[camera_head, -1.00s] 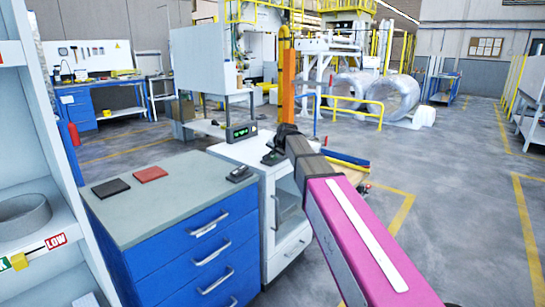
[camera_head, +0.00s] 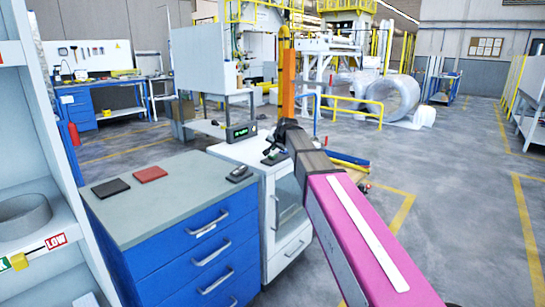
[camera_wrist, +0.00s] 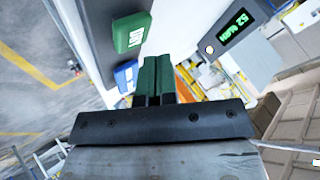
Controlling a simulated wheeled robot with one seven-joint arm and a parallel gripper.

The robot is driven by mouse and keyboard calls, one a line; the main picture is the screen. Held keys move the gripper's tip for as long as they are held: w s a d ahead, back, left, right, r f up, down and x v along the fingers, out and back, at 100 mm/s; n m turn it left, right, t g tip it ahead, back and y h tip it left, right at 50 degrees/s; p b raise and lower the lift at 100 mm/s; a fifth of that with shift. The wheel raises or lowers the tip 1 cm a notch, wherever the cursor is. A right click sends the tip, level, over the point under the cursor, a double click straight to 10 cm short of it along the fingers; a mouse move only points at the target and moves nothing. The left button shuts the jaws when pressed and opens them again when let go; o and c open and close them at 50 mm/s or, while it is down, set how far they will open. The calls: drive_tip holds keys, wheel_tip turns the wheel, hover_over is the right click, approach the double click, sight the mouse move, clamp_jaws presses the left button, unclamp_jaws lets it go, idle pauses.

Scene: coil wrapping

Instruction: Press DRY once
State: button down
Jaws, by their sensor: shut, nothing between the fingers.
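A green button (camera_wrist: 131,32) shows at the top of the wrist view, with turned white lettering that looks like DRY. A blue button (camera_wrist: 126,77) sits beside it on the same grey strip. My gripper (camera_wrist: 158,68) is shut and empty. Its green fingers lie right of the buttons in that view, closest to the blue one; I cannot tell whether they touch anything. In the head view my gripper (camera_head: 285,128) is a dark shape above the white cabinet (camera_head: 236,153), its tips hard to make out. The button faces are not clear in the head view.
A black display with green characters (camera_head: 241,131) stands on the white cabinet and also shows in the wrist view (camera_wrist: 236,28). The blue drawer unit (camera_head: 205,245) carries a black pad (camera_head: 111,188), a red pad (camera_head: 150,174) and a small dark device (camera_head: 240,173). Open floor lies right.

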sight(274, 155)
drive_tip(key=shift+r, duration=2.4)
drive_tip(key=s+d+f+n+g+h, duration=0.1)
drive_tip(key=s+d+f+g, duration=0.1)
drive_tip(key=s+d+f, duration=0.5)
drive_tip(key=s+d+f+n+g+h, duration=0.1)
drive_tip(key=s+d+f+g+h, duration=0.1)
drive_tip(key=s+d+f, duration=0.6)
drive_tip(key=s+d+f+n+g+h, duration=0.1)
drive_tip(key=s+d+f+g, duration=0.3)
drive_tip(key=s+f, duration=1.5)
drive_tip(key=d+f, duration=0.3)
drive_tip(key=d, duration=0.1)
drive_tip(key=shift+f, duration=0.2)
